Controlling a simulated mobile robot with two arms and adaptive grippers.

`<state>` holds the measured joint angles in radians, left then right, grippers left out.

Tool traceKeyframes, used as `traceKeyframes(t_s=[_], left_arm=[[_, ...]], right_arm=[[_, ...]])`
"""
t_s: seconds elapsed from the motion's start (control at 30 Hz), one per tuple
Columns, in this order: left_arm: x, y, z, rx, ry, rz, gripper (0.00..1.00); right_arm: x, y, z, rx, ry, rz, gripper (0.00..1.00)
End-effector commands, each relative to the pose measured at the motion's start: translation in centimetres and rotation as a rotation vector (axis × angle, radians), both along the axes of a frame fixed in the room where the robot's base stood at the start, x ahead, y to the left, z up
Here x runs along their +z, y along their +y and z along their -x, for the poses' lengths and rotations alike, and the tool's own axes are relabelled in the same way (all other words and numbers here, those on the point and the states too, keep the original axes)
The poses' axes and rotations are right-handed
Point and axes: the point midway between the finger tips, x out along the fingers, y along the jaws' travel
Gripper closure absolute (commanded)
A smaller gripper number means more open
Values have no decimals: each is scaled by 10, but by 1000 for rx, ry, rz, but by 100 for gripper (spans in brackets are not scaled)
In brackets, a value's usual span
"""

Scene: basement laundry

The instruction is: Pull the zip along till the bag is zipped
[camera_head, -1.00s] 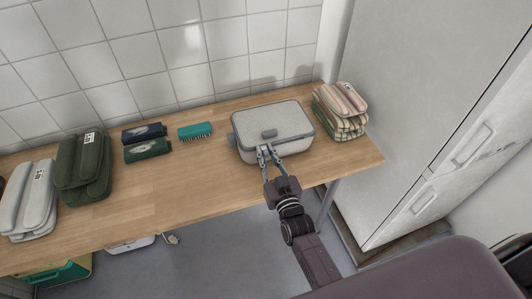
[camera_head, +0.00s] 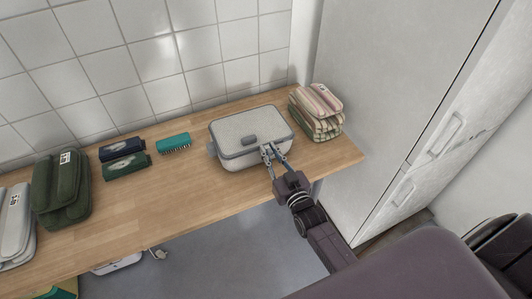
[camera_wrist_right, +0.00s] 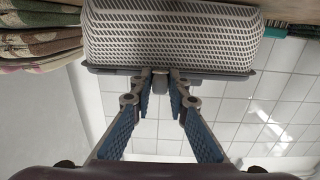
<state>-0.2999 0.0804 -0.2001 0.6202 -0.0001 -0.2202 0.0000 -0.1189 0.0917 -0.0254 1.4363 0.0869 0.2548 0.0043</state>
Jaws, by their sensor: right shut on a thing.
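The bag (camera_head: 232,130) is a pale, box-shaped case with a textured lid, a grey patch on top and a dark grey seam around it. It lies on the wooden table. In the right wrist view the bag (camera_wrist_right: 170,35) appears upside down, with its seam running across. My right gripper (camera_head: 270,153) is at the bag's front side, right of the middle, at seam height. Its fingertips are shut on the small grey zip pull (camera_wrist_right: 160,79), mostly hidden between them in the head view. How far the seam is closed cannot be told. My left gripper is out of view.
Folded striped cloths (camera_head: 317,113) stand close to the bag's right on the table (camera_head: 150,205). A teal brush (camera_head: 174,142), dark cases (camera_head: 122,158) and a green bag (camera_head: 62,190) lie to the left. A white fridge (camera_head: 400,110) stands beyond the table's right end.

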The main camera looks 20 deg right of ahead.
Motion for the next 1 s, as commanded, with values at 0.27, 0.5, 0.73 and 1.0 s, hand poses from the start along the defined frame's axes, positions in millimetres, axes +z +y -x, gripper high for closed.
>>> traceKeyframes(t_s=[0.27,0.5,0.73,1.0], left_arm=[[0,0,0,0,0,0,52],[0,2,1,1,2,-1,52],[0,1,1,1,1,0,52],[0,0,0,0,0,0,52]], right_arm=[[1,1,0,0,-1,0,70],[0,1,1,0,0,0,70],[-1,0,23,0,2,0,70],[-1,-1,76,0,3,1,70]])
